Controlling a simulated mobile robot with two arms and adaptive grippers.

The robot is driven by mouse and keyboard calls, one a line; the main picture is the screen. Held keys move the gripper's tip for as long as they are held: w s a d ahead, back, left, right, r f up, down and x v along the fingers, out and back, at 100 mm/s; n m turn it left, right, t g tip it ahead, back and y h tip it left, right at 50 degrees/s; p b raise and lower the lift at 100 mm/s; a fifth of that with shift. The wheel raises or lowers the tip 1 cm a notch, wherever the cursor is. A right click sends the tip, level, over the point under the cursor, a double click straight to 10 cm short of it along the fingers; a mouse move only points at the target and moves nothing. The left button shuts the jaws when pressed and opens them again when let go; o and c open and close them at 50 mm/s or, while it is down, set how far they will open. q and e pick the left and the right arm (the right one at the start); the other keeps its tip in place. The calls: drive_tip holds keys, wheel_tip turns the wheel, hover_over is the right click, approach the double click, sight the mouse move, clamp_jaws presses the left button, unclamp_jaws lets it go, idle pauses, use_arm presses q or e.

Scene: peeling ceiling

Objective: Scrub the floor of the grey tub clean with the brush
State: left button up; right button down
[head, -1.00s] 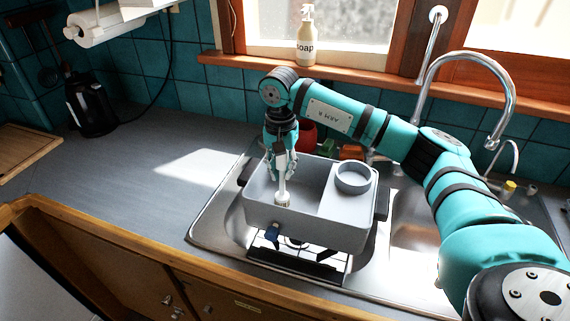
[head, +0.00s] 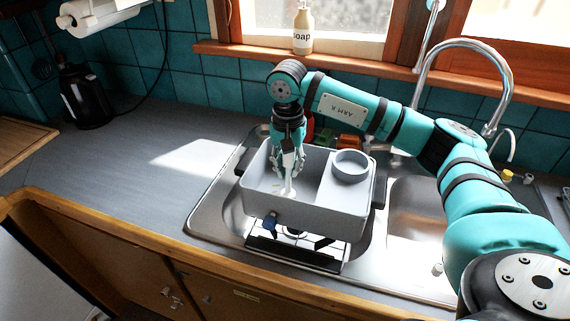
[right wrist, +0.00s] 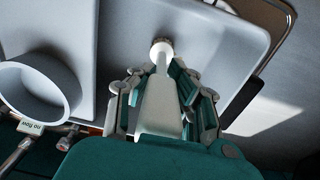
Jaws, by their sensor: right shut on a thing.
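The grey tub (head: 312,213) sits over the left sink basin, with a raised shelf and a round ring on its right part. My right gripper (head: 289,167) is inside the tub's left compartment, shut on the white brush (head: 290,182). The brush stands nearly upright, head down at the compartment floor. In the right wrist view, the gripper (right wrist: 162,98) has its fingers on both sides of the brush handle (right wrist: 160,108). The round brush head (right wrist: 162,50) appears against the tub floor (right wrist: 200,45); exact contact is hard to tell. My left gripper is out of view.
A tall curved faucet (head: 490,70) rises behind the sink, right of the tub. A soap bottle (head: 303,30) stands on the windowsill. Red and orange items (head: 349,143) lie behind the tub. The counter (head: 150,165) to the left is clear, with a black kettle (head: 83,97) at the back.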

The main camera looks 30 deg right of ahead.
drive_tip(key=d, duration=0.2)
drive_tip(key=shift+w+d+b, duration=0.3)
drive_tip(key=shift+d+b, duration=0.05)
drive_tip(key=shift+d, duration=0.05)
wheel_tip(320, 180, up, 6)
drive_tip(key=p, duration=0.3)
idle(0.6)
